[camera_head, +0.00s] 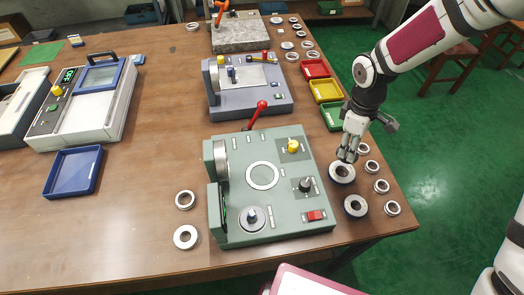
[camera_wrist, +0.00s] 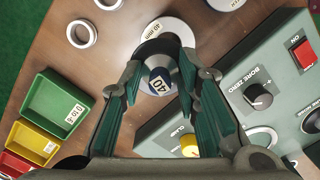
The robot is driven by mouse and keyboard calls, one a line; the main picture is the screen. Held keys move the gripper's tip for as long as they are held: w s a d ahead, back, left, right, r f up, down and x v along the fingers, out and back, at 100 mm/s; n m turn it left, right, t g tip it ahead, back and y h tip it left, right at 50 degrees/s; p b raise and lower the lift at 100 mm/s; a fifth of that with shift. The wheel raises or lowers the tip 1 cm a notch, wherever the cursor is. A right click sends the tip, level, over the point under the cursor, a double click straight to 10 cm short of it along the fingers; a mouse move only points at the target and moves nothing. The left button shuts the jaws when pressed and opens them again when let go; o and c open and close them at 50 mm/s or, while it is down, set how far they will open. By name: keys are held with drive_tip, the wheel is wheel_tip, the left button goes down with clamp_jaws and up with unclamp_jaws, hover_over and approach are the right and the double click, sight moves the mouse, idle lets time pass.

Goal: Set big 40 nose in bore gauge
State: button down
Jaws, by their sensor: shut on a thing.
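My gripper (camera_head: 348,153) points down over the right side of the table, beside the green bore gauge (camera_head: 285,230). In the wrist view my gripper (camera_wrist: 160,64) is shut on a dark round nose (camera_wrist: 161,82) with a white "40" label. The nose is between the two green finger pads. A steel ring (camera_head: 342,172) lies directly below; in the wrist view a ring marked 40 mm (camera_wrist: 172,27) shows just past the nose. I cannot tell how far the nose is above it. The gauge's BORE ZERO knob (camera_wrist: 258,96) and red switch (camera_wrist: 305,53) show to the right.
More steel rings (camera_head: 355,206) lie along the right table edge. Red (camera_head: 315,69), yellow (camera_head: 326,91) and green (camera_head: 334,117) trays stand behind my gripper. A grey-blue machine (camera_head: 248,85) stands behind the gauge.

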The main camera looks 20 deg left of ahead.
sight(263, 174)
drive_tip(key=s+a+n+p, duration=0.1)
drive_tip(key=s+a+n, duration=0.1)
drive_tip(key=a+n, duration=0.1)
drive_tip(key=s+a+r+n+p, duration=0.1)
drive_tip(key=s+a+n, duration=0.1)
drive_tip(key=a+n, duration=0.2)
drive_tip(key=s+a+r+n+p, duration=0.1)
drive_tip(key=s+a+n, duration=0.1)
drive_tip(key=a+n, duration=0.2)
drive_tip(key=shift+s+a+t, duration=0.2)
drive_tip(key=shift+a+t, duration=0.15)
drive_tip(key=shift+t, duration=0.05)
drive_tip(key=s+a+n, duration=0.2)
drive_tip(key=a+n, duration=0.1)
drive_tip(key=s+a+n+p, duration=0.1)
drive_tip(key=s+a+n, duration=0.1)
drive_tip(key=a+n, duration=0.1)
drive_tip(key=s+a+n+y+p, duration=0.1)
drive_tip(key=s+a+n, duration=0.1)
drive_tip(key=n, duration=0.1)
drive_tip(key=shift+s+a+r+n+t, duration=0.3)
drive_tip(key=shift+s+a+t, duration=0.05)
drive_tip(key=shift+a+t, duration=0.05)
drive_tip(key=shift+f+b, duration=0.35)
drive_tip(key=shift+f, duration=1.5)
drive_tip(key=shift+f+b, duration=0.65)
drive_tip(key=shift+f, duration=0.5)
drive_tip(key=c, duration=1.1)
unclamp_jaws()
